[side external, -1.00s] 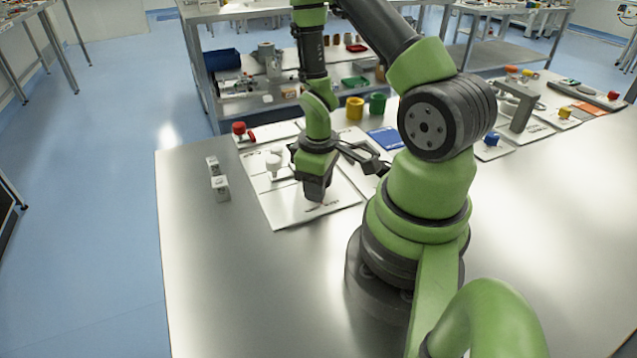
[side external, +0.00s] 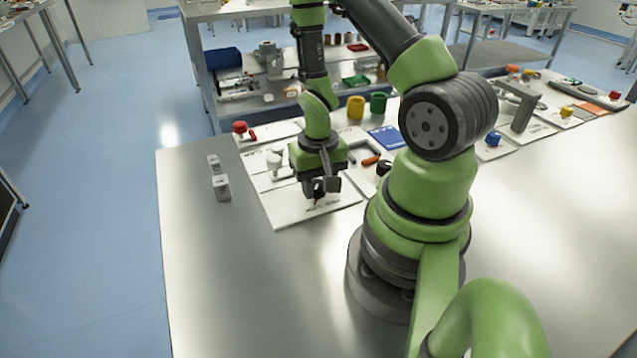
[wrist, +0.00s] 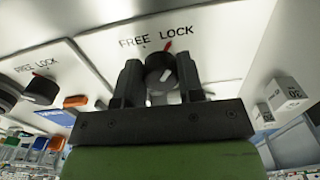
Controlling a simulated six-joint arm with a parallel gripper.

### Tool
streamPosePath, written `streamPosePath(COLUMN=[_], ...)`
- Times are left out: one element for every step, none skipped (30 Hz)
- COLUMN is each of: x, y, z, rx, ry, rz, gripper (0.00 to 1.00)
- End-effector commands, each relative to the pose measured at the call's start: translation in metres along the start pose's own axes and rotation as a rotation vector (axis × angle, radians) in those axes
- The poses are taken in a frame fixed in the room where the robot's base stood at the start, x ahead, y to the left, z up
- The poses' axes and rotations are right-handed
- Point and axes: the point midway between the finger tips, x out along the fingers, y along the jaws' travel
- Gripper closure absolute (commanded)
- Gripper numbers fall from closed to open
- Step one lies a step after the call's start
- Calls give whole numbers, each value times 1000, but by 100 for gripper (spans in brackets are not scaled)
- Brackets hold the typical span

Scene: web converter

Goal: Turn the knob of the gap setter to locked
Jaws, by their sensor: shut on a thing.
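The dark round knob (wrist: 161,72) sits on a white plate (wrist: 215,45) marked FREE on the left and LOCK on the right. Its red pointer (wrist: 168,47) leans slightly right and lies between the two words, nearer LOCK. My gripper (wrist: 160,65) is shut on the knob, with one finger on each side. In the side view my gripper (side external: 319,187) is low over the front of the white plate, and it hides most of the knob there. Whether this plate is the gap setter's cannot be read.
A second dark knob (wrist: 42,90) with FREE and LOCK marks sits on the neighbouring plate. A white fitting (side external: 276,160) stands behind my gripper. Two small grey blocks (side external: 221,187) (side external: 213,163) stand to its left. The table's front left (side external: 215,260) is clear.

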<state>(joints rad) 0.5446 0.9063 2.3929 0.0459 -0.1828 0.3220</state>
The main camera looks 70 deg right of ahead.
Motion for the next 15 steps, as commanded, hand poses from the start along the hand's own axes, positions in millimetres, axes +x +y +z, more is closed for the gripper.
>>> streamPosePath(x=[0,0,0,0,0,0,0,0,0,0,0,0,0,0,0], y=[0,0,0,0,0,0,0,0,0,0,0,0,0,0,0], z=[1,1,1,1,1,1,1,1,1,1,1,1,1,1,1], rx=[18,27,38,44,50,57,61,64,68,70,71,72,72,72,72], ry=[-3,-3,-3,-3,-3,-3,-3,-3,-3,-3,-3,-3,-3,-3,-3], rz=[1,1,1,1,1,1,1,1,1,1,1,1,1,1,1], gripper=[89,89,89,89,89,89,89,89,89,89,89,89,89,89,89])
